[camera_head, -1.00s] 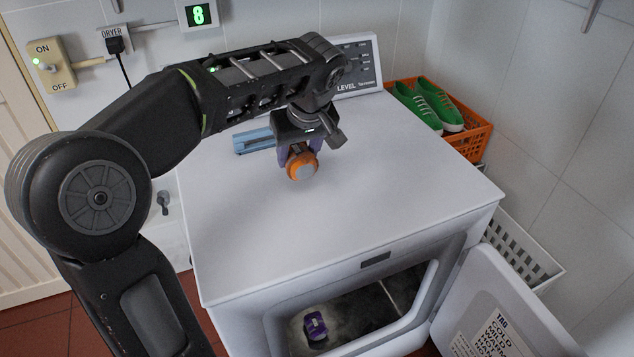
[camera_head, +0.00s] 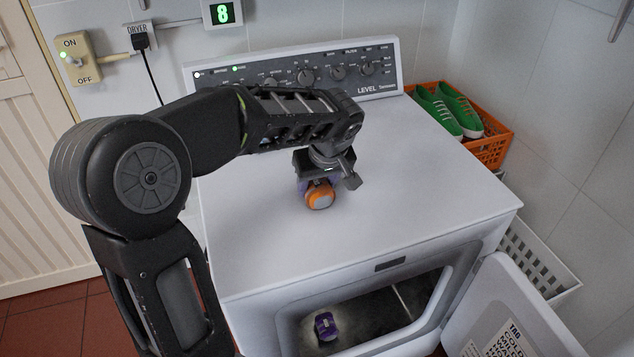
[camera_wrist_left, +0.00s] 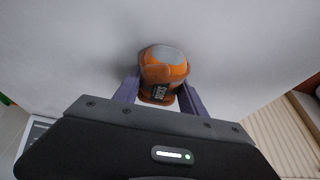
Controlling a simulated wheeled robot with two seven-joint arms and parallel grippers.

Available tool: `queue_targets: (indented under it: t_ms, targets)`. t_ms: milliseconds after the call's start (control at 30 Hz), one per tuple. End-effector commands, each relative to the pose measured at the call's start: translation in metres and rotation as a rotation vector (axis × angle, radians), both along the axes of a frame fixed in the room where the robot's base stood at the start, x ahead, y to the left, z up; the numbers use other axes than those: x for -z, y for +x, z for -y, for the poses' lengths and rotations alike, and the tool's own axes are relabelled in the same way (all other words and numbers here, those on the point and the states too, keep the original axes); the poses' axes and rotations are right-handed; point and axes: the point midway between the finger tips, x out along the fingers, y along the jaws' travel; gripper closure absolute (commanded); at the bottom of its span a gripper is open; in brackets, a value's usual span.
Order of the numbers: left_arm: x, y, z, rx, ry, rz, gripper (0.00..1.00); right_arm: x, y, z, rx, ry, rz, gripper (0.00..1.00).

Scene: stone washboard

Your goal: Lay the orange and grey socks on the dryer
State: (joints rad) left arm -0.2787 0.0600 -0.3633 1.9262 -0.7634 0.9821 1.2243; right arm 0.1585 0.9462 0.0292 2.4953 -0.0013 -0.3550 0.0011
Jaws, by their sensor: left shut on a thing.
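The orange and grey socks (camera_head: 320,196) are a rolled bundle on or just above the dryer's white top; I cannot tell whether they touch it. My left gripper (camera_head: 318,184) points down and is shut on the bundle. In the left wrist view the bundle (camera_wrist_left: 163,72) sits between the two purple-grey fingers (camera_wrist_left: 160,92), with a dark label on its near side. The dryer (camera_head: 400,180) has its front door (camera_head: 500,310) open. My right gripper is not in view.
A purple bundle (camera_head: 325,325) lies inside the drum opening. An orange basket (camera_head: 490,146) with green shoes (camera_head: 448,110) stands at the right behind the dryer, and a white basket (camera_head: 535,260) below. The dryer top's right side is clear.

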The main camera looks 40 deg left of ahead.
Motion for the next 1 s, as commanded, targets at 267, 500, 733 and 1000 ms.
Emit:
queue_targets:
  t_ms: [267,500,733,1000]
  targets:
    - [0.003,0.0,0.0,0.0,-0.001,0.001,0.92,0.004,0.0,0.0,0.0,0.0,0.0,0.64]
    - [0.002,0.0,0.0,0.0,0.0,0.0,0.33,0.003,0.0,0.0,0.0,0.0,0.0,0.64]
    - [0.001,0.0,0.0,0.0,0.0,0.0,0.3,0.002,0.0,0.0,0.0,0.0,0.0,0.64]
    - [-0.011,-0.001,0.004,0.002,0.0,0.004,0.3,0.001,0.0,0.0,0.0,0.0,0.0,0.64]
